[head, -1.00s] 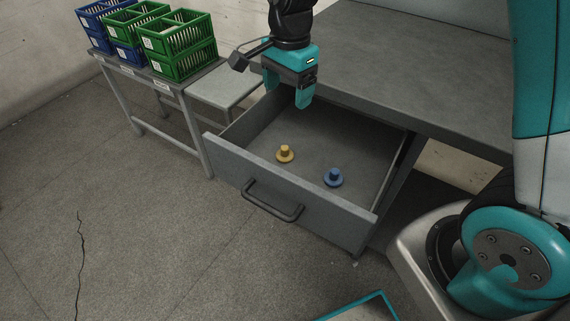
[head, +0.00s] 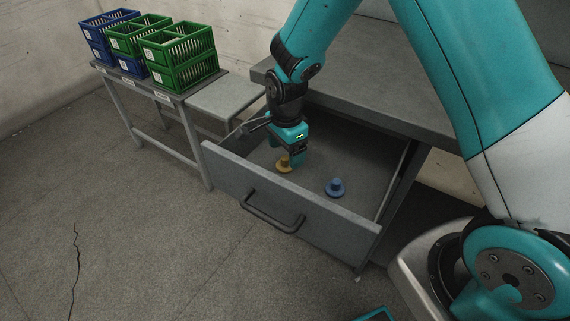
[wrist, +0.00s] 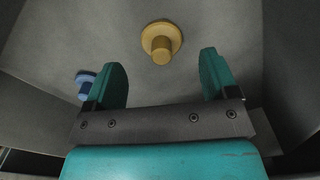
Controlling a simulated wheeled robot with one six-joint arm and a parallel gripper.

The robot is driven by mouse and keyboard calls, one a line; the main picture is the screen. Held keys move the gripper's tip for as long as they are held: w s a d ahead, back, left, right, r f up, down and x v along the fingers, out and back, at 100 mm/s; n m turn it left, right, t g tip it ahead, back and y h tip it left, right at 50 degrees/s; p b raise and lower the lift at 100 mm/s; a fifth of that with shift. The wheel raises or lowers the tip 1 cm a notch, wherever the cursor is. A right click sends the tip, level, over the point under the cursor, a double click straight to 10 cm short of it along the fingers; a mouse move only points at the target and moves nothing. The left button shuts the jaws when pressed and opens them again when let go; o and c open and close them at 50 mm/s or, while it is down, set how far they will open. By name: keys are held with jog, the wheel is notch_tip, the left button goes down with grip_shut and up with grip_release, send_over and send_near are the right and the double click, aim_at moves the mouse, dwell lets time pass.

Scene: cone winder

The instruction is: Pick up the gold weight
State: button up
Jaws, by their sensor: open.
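The gold weight (head: 283,164) stands upright on the floor of the open drawer, a wide round base with a knob on top. In the wrist view the gold weight (wrist: 161,42) is ahead of my fingertips, roughly midway between them and apart from both. My gripper (head: 284,152) is inside the drawer, pointing down, close above the gold weight and partly covering it in the head view. In the wrist view my gripper (wrist: 162,72) is open with nothing between its fingers.
A blue weight (head: 336,187) stands in the same drawer to the right; it also shows in the wrist view (wrist: 86,84). The drawer front (head: 300,205) with its handle and the grey bench top (head: 390,95) bound the space. Green and blue crates (head: 180,55) stand on a side table.

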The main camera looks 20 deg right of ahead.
aim_at(285, 157)
notch_tip(285, 157, down, 4)
jog(key=shift+w+a+r, duration=0.1)
jog(key=c, duration=1)
jog(key=shift+r, duration=0.2)
